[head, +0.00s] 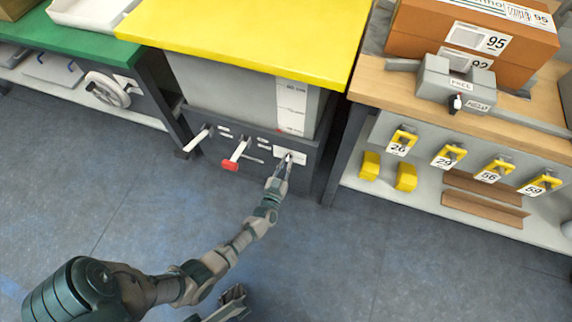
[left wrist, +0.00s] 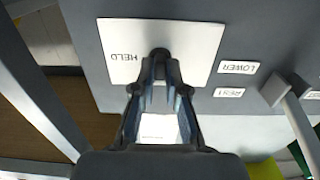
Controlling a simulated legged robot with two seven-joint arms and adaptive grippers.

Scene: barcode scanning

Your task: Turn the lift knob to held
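The lift knob (left wrist: 159,56) is a small dark knob on a white plate (left wrist: 205,40) on the grey panel. The plate carries the word HELD, which appears upside down at the left of the knob in the left wrist view. The plate also shows in the head view (head: 298,157), under the yellow table. My left gripper (left wrist: 160,72) has its fingertips on both sides of the knob and looks closed on it. It partly hides the knob, so its pointing direction cannot be told. My right gripper (head: 234,297) is low in the head view, partly cut off.
Left of the plate are a red-ended lever (head: 231,165) and a pale lever (head: 199,136). LOWER and REST labels (left wrist: 239,67) sit beside the plate. A wooden bench (head: 375,88) with boxes stands right. The floor in front is clear.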

